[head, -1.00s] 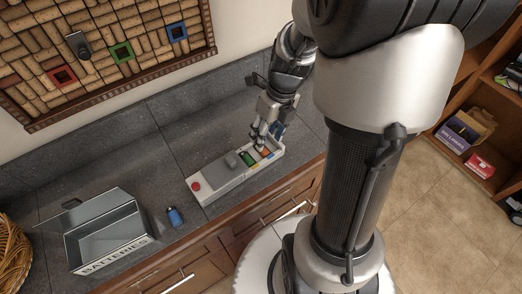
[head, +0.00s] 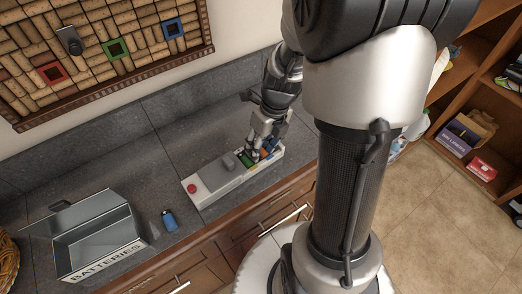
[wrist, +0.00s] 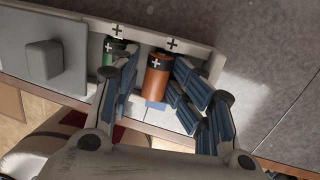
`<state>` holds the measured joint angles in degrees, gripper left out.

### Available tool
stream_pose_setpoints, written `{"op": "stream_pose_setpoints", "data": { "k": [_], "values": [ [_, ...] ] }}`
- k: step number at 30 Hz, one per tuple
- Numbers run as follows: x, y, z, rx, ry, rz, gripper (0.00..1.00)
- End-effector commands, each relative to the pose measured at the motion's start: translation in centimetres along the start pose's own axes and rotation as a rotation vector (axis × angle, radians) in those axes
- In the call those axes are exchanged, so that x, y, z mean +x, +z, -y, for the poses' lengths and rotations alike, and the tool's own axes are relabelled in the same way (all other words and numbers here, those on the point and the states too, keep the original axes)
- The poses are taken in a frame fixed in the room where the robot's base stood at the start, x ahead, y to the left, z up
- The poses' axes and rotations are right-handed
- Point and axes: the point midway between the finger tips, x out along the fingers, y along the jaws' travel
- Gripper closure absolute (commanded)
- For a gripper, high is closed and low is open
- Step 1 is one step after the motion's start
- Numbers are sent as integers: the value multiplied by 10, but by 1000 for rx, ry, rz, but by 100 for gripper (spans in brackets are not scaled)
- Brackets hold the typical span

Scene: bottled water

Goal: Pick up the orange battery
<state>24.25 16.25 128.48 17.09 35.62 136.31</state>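The orange battery (wrist: 157,80) lies in a slot of the pale battery holder (wrist: 205,40), its plus-marked end up in the wrist view. My gripper (wrist: 162,88) is open, with one blue-padded finger on each side of the battery. A narrow gap shows on the left; the right finger is very close, and I cannot tell whether it touches. The green battery (wrist: 112,50) lies in the slot to the left, partly hidden by the left finger. In the head view my gripper (head: 262,147) is down at the holder (head: 212,186) and mostly covers the orange battery.
A blue battery (head: 169,220) stands on the grey counter (head: 150,180), left of the holder. An open grey box marked BATTERIES (head: 127,252) stands farther left. The holder has a grey lid (wrist: 48,60) and a red button (head: 192,188). The counter behind the holder is clear.

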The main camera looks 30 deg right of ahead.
Motion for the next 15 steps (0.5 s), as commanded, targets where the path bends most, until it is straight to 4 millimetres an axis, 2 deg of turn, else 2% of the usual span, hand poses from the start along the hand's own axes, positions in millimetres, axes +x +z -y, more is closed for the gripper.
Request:
{"op": "stream_pose_setpoints", "data": {
  "k": [15],
  "values": [
    [4, -3, 2, -5, -3, -7, 100]
  ]
}}
